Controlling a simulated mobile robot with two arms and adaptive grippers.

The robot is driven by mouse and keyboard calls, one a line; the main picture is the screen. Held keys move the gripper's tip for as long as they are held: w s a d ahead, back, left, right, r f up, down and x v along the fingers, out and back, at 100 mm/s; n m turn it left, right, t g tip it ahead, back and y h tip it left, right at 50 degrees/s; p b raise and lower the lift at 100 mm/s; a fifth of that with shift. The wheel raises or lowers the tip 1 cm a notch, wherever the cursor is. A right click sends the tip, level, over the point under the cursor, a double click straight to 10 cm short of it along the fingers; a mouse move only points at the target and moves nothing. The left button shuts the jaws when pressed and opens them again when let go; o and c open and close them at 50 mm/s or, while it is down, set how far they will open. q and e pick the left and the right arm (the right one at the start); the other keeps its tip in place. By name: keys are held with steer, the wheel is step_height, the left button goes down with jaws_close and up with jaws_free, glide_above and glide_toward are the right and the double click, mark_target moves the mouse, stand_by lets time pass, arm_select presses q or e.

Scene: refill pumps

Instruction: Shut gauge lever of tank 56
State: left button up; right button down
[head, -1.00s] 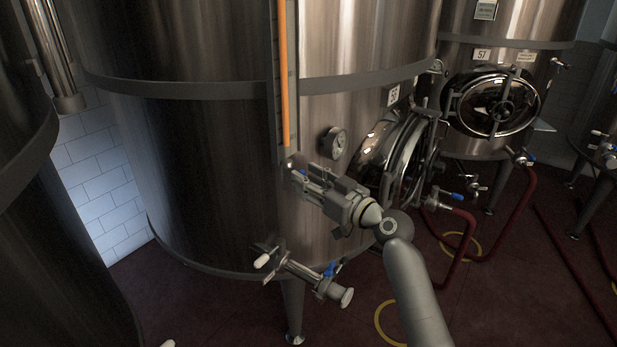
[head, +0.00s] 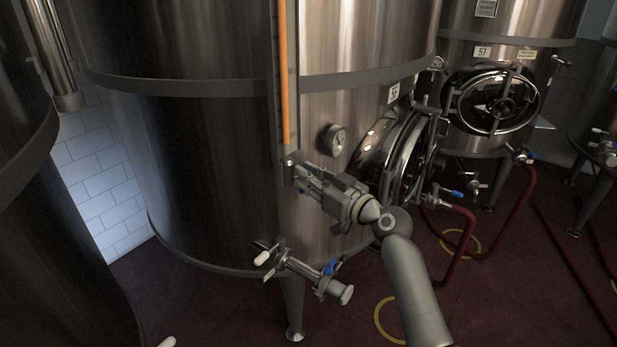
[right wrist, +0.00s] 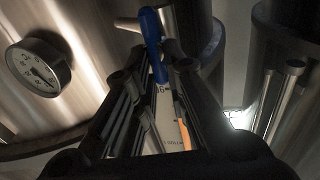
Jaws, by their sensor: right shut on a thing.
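Tank 56 (head: 205,170) is the large steel tank in the middle of the head view, with its number plate (head: 394,92) at the right. Its level gauge (head: 283,75) is a vertical strip with an orange column. My right gripper (head: 297,174) is at the gauge's lower end. In the right wrist view the blue gauge lever (right wrist: 152,38) stands between the fingertips (right wrist: 157,68), and the gripper is shut on it. My left gripper is not in view.
A round dial (head: 334,139) sits on the tank just right of my gripper, also large in the right wrist view (right wrist: 39,67). An open-looking round manway door (head: 410,155) is further right. A valve with a blue handle (head: 329,267) juts out below. Red hoses (head: 462,250) lie on the floor.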

steer(key=shift+w+d+f+m+g+y+p, duration=0.2)
steer(key=shift+m+g+p, duration=0.6)
steer(key=shift+m, duration=1.75)
steer(key=shift+w+d+f+m+g+p, duration=0.45)
steer(key=shift+m+p, duration=0.7)
steer(key=shift+m, duration=1.45)
steer(key=shift+w+f+m+g+y+p, duration=0.2)
steer(key=shift+m+g+p, duration=0.65)
steer(key=shift+m, duration=1.7)
steer(key=c, duration=1.5)
jaws_free()
steer(key=shift+o, duration=0.2)
steer(key=shift+r, duration=0.1)
steer(key=shift+d, duration=0.1)
